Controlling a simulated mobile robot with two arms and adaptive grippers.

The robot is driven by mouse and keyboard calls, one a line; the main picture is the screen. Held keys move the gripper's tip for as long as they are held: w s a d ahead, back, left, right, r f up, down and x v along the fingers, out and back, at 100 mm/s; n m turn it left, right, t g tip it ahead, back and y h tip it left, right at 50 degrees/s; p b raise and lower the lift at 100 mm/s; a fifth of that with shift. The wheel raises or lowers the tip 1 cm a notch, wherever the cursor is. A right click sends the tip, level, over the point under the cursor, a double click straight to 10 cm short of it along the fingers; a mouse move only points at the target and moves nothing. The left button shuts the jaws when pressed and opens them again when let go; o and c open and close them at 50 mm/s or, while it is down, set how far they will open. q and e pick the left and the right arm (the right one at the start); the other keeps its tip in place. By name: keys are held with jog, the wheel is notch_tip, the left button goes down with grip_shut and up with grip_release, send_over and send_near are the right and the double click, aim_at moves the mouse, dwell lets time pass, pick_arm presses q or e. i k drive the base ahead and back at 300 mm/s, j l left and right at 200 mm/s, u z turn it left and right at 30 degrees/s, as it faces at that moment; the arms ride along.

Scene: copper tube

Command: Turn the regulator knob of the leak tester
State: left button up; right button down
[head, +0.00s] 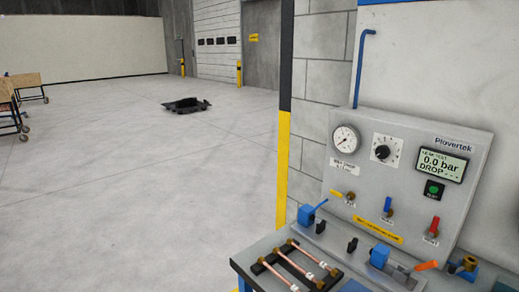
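The leak tester (317,215) is a grey panel at the right of the head view, against a block wall. Its black regulator knob (382,152) sits on a white dial plate in the upper middle of the panel. A round gauge (345,139) is left of the knob. A display (443,164) to its right reads 0.0 bar, with a green button (433,189) below. Neither of my grippers shows in the head view, and nothing touches the knob.
A bench below the panel holds several copper tubes (287,264) on a black rack, blue clamps (312,212) and an orange-handled part (426,265). A yellow and black post (284,120) stands left of the panel. Open floor lies to the left, with a black pallet (185,105) farther back.

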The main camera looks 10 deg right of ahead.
aim_at(382, 151)
jog(key=z, duration=1.25)
jog(key=j+u, duration=0.75)
jog(key=u, duration=0.15)
jog(key=i, duration=0.05)
